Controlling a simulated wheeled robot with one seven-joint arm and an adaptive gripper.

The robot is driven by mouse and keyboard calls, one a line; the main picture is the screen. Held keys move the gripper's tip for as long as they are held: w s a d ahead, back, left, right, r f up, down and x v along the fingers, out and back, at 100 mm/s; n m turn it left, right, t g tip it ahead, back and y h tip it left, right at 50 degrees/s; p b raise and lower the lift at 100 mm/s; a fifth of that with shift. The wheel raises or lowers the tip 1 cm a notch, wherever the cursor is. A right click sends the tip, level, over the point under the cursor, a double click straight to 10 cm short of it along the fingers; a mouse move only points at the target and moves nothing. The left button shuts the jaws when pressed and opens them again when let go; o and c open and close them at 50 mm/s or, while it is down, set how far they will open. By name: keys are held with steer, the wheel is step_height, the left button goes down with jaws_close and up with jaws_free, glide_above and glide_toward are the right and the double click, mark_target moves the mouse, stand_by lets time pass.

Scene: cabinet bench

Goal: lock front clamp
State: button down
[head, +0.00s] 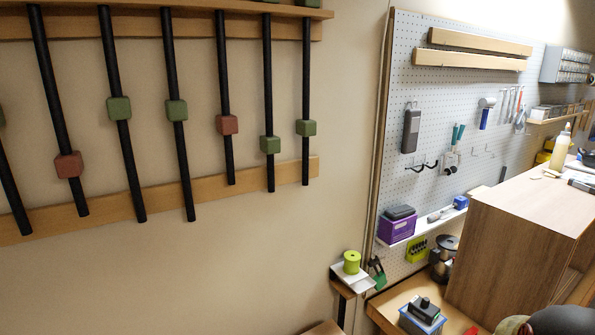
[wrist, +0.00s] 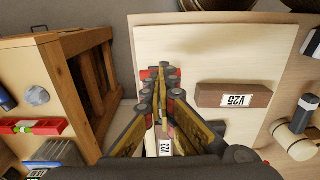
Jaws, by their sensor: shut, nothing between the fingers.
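My gripper (wrist: 164,88) shows in the wrist view, its fingers closed together with nothing held, pointing over a pale wooden board (wrist: 215,50). A small red and dark part (wrist: 147,74) sits at the board's left edge beside the fingertips. It may be the front clamp, but the fingers cover most of it, so I cannot tell its state or whether they touch it. A brown block labelled V25 (wrist: 233,96) lies on the board to the right. A white label reading V23 (wrist: 165,147) shows between the fingers. No clamp at the bench can be made out in the head view.
A mallet (wrist: 296,137) lies right. The head view shows a wooden cabinet (head: 515,235), a pegboard (head: 465,100) and a wall rack of bar clamps (head: 175,110).

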steer(key=shift+s+d+f+b, duration=0.15)
steer(key=shift+s+f+b, duration=0.2)
steer(key=shift+f, duration=0.25)
steer(key=shift+r+p, duration=2.75)
steer(key=shift+r, duration=1.35)
steer(key=shift+f, duration=0.1)
